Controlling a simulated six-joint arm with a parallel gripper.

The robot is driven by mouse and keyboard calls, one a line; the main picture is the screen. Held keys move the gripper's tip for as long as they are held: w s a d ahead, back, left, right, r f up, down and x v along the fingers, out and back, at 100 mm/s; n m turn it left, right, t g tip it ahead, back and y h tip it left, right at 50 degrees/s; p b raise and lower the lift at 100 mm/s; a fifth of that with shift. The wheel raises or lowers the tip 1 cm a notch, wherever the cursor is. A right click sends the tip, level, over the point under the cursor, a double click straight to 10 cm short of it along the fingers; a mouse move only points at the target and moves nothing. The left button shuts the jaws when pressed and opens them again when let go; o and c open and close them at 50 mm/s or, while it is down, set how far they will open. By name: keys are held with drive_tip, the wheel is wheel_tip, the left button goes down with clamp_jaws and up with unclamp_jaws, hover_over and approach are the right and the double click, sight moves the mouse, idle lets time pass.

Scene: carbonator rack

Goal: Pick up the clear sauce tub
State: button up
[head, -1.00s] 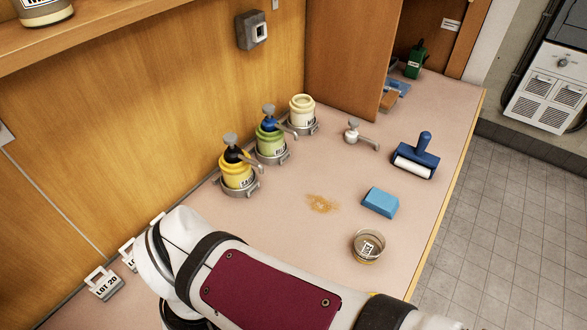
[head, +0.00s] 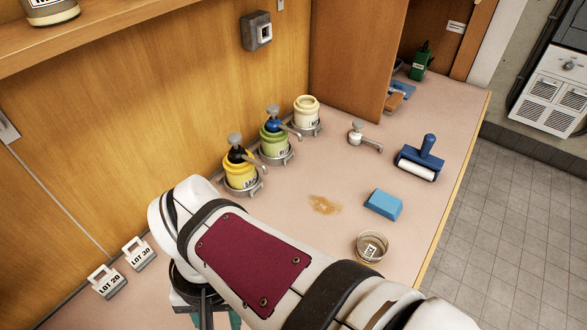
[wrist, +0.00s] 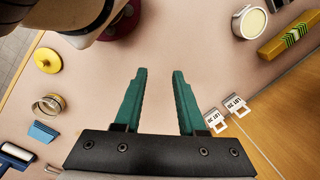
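The clear sauce tub (head: 371,247) is a small round see-through tub with a printed label. It stands on the pink counter near the front edge, just in front of the blue sponge (head: 383,204). The wrist view shows the tub (wrist: 48,107) at the left, beside the sponge (wrist: 43,132). My gripper (wrist: 160,73) has two teal fingers, spread apart with nothing between them. It is above the counter, well away from the tub. In the head view my arm hides most of the gripper.
Yellow, green and cream jars (head: 240,175) stand in holders along the wooden wall, two with pump tops. A loose pump (head: 364,138), a blue roller (head: 420,158) and a brown spill (head: 324,204) are on the counter.

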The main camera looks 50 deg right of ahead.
drive_tip(key=w+d+m, duration=0.3)
drive_tip(key=d+m, duration=0.4)
drive_tip(key=m+h, duration=0.2)
drive_tip(key=m, duration=2.2)
hover_over(359, 259)
wheel_tip(359, 259, down, 6)
wheel_tip(359, 259, down, 15)
drive_tip(key=shift+f, duration=0.2)
clamp_jaws()
